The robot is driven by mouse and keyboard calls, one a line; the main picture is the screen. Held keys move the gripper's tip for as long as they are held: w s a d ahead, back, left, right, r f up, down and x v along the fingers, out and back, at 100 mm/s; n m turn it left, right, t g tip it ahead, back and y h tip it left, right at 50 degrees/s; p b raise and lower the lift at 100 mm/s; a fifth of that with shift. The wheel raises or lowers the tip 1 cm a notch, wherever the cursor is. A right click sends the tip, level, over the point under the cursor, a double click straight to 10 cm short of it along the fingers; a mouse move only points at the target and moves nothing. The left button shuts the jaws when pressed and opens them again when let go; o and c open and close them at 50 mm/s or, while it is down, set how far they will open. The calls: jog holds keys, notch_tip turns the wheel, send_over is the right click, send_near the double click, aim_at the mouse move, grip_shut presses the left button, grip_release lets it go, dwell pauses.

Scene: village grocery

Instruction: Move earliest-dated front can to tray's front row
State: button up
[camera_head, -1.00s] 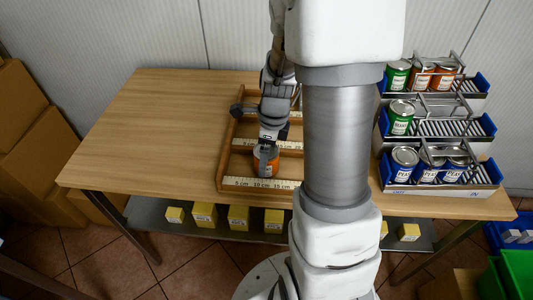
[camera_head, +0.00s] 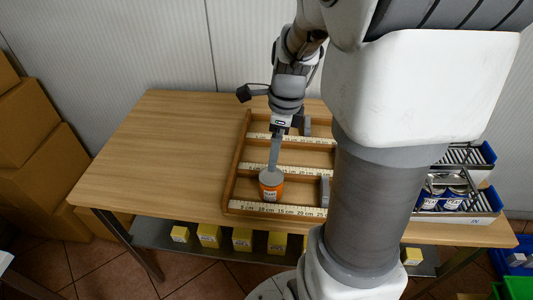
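An orange can (camera_head: 271,190) with a pale label stands upright in the left part of the front row of the wooden tray (camera_head: 234,178), just behind the front ruler strip. Its date is not readable. My gripper (camera_head: 273,165) points down from above, its visible fingertip at the can's grey lid. Whether the fingers grip the can or stand apart from it is unclear. Blue cans (camera_head: 431,199) stand at the front of the low shelf on the right. My arm hides the upper shelves and the tray's right side.
Ruler strips (camera_head: 290,170) divide the tray into rows. A grey upright piece (camera_head: 324,191) stands in the tray to the right of the can. The wooden table (camera_head: 160,150) is clear to the left. Yellow boxes (camera_head: 242,239) sit on the lower shelf. Cardboard boxes (camera_head: 45,150) stand at left.

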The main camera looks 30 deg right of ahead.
jog(key=s+a+r+n+t+p, duration=0.2)
jog(key=s+a+r+n, duration=0.3)
jog(key=r+n, duration=0.3)
jog(key=s+a+r+n+t+p, duration=0.2)
jog(key=s+a+r+n, duration=0.4)
jog(key=n, duration=1.1)
notch_tip(320, 180, up, 3)
jog(key=shift+s+a+f+n+t+h+p, duration=0.15)
jog(key=shift+n+t+h+p, duration=0.15)
jog(key=shift+t+h+p, duration=0.15)
